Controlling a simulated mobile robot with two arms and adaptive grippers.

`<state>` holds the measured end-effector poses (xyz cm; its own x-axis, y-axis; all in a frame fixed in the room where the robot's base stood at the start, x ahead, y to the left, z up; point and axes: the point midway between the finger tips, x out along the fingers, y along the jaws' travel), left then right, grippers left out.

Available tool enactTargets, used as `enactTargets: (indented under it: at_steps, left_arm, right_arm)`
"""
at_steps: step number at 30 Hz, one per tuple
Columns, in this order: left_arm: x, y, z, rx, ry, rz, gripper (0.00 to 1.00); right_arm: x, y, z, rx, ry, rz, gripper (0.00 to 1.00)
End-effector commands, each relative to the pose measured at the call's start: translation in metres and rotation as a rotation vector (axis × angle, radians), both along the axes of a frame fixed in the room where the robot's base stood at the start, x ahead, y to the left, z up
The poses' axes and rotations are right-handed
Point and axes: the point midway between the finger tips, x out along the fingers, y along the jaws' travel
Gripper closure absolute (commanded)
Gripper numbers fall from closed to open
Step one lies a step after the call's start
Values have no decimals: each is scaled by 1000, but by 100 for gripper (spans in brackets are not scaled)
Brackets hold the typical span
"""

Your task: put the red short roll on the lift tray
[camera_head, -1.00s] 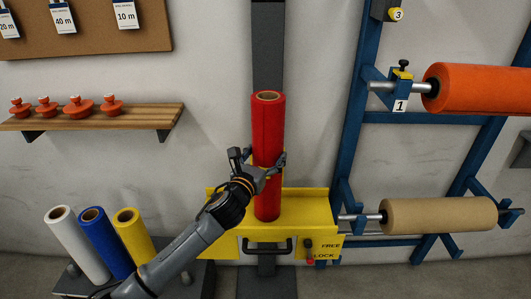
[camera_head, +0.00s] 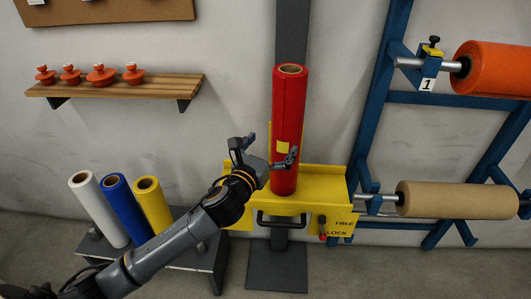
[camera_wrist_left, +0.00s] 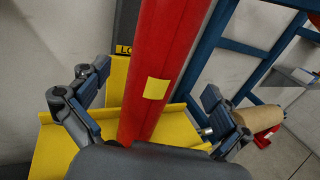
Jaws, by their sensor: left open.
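The red short roll (camera_head: 288,125) stands upright on the yellow lift tray (camera_head: 325,186) in the head view. A yellow label shows on its side. My left gripper (camera_head: 270,152) is open in front of the roll, with its fingers spread and apart from it. In the left wrist view the red roll (camera_wrist_left: 160,75) rises between the two open fingers, with the yellow tray (camera_wrist_left: 55,142) below. The roll's lower end is hidden there by the gripper body. My right gripper is not in view.
White (camera_head: 98,210), blue (camera_head: 127,207) and yellow (camera_head: 154,205) rolls stand on a low dark stand at the left. A wooden shelf (camera_head: 125,85) holds several orange knobbed parts. A blue rack (camera_head: 372,100) at the right carries an orange roll (camera_head: 495,70) and a tan roll (camera_head: 455,200).

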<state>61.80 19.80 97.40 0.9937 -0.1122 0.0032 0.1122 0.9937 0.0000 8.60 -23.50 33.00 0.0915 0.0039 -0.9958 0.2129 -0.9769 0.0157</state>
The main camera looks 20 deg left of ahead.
Motion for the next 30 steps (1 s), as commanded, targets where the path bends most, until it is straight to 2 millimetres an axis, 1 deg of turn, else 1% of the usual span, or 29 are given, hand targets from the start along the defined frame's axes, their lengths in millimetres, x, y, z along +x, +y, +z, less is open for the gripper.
enactTargets:
  at_steps: [1,3,6,9,13,25,28,29,30]
  left_arm:
    - [-11,1,-1,2,0,-2,0]
    - [-22,2,-1,1,1,-2,0]
    - [-33,4,-1,1,0,-1,0]
    - [-40,4,0,1,0,-1,0]
    - [-43,5,0,0,-1,-1,0]
    - [-43,5,0,-5,2,0,0]
    - [-47,6,-7,-79,33,17,0]
    - [-49,6,-11,-125,51,28,0]
    - [-54,8,-19,-207,86,48,0]
  right_arm:
    - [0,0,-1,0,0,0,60]
    - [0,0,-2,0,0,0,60]
    - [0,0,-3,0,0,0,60]
    - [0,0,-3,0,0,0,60]
    - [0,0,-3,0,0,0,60]
    - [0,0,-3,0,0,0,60]
    - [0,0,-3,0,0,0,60]
    - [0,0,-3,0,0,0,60]
    - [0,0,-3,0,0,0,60]
